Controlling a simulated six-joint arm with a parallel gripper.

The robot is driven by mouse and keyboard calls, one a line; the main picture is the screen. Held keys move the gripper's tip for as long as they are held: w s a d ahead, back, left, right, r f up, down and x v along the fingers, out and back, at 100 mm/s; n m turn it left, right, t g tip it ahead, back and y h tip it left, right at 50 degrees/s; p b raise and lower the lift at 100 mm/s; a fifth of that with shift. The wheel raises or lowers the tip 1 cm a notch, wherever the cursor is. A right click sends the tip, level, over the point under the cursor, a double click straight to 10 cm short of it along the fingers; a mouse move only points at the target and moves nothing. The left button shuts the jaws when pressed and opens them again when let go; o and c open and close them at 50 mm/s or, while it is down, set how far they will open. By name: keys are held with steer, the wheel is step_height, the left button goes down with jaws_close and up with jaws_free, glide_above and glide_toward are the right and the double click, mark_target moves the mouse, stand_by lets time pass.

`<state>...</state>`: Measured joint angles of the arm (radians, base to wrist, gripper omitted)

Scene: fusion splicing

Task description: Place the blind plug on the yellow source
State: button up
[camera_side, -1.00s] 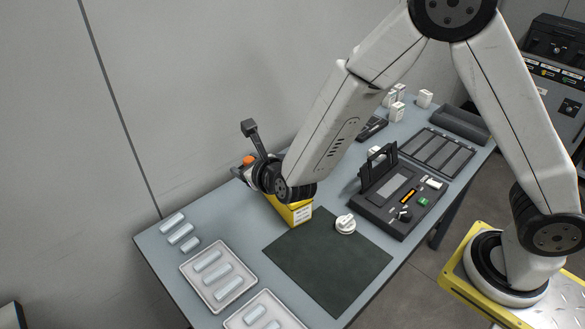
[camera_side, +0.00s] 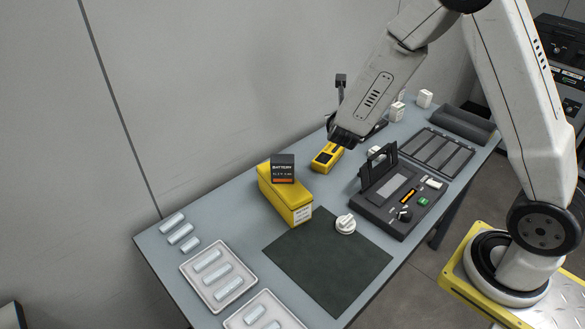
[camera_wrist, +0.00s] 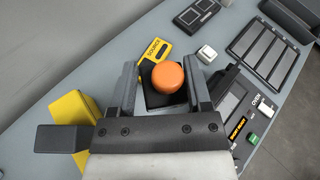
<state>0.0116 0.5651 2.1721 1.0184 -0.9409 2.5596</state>
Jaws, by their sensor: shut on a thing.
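The blind plug (camera_wrist: 168,76), with a round orange top and a dark square part beside it, is between the fingers of my gripper (camera_wrist: 160,68) in the wrist view. My gripper is shut on it. The yellow source (camera_wrist: 153,50), labelled SOURCE, shows just beyond the plug, which covers part of it. In the side view the yellow source (camera_side: 326,157) lies on the table below the end of my arm. My fingertips and the plug are hidden there. I cannot tell whether the plug touches the source.
A yellow box (camera_side: 292,207) with a black battery (camera_side: 283,168) stands left of the source. A black splicer (camera_side: 400,195) stands to the right. A white round item (camera_side: 345,224) sits by the dark mat (camera_side: 325,265). White trays (camera_side: 240,290) lie at the front left.

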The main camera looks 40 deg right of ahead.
steer(key=s+d+f+m+g+h, duration=0.1)
steer(key=s+d+f+m, duration=0.1)
steer(key=d+f, duration=0.3)
steer(key=shift+s+d+g, duration=0.25)
steer(key=shift+s+g, duration=0.1)
steer(key=shift+g, duration=0.05)
steer(key=shift+f, duration=0.1)
glide_above(328, 153)
steer(key=f, duration=0.8)
steer(key=shift+s+a+f, duration=0.1)
steer(key=shift+s+f, duration=0.1)
steer(key=shift+s, duration=0.1)
steer(key=shift+w+f, duration=0.35)
steer(key=shift+f, duration=0.05)
